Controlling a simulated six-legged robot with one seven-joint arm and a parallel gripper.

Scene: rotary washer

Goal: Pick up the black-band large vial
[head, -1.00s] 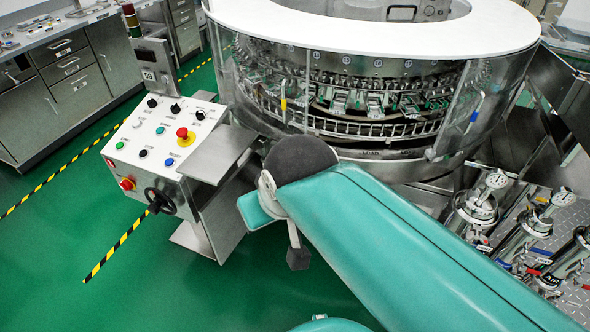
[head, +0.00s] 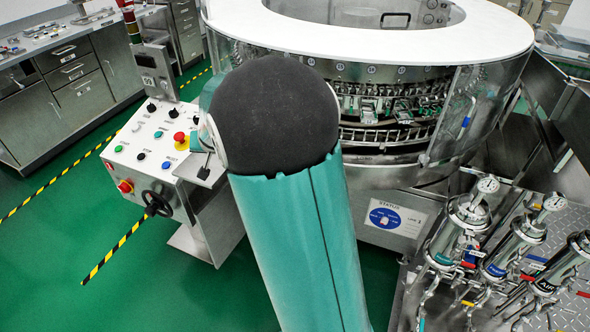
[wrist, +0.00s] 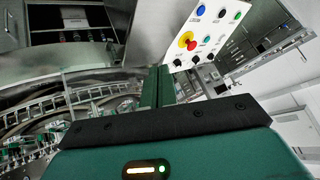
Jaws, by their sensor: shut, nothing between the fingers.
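I cannot make out a black-band large vial in either view. The rotary washer (head: 400,170) stands behind my arm in the head view, with its white ring top and clear guards. Its inner carriers show small green and metal parts, too small to tell apart. In the wrist view the washer's track with carriers (wrist: 100,95) lies to the left of my gripper (wrist: 158,85). My gripper's green fingers are together, with nothing seen between them. In the head view my arm's dark round joint hides part of the washer, and my gripper is mostly hidden behind it.
The control panel (head: 165,140) with buttons and a handwheel stands left of the washer; it also shows in the wrist view (wrist: 208,32), close beyond my fingers. Metal filter housings (head: 455,230) with gauges stand at right. Steel cabinets (head: 85,85) line the far left. Green floor is free at lower left.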

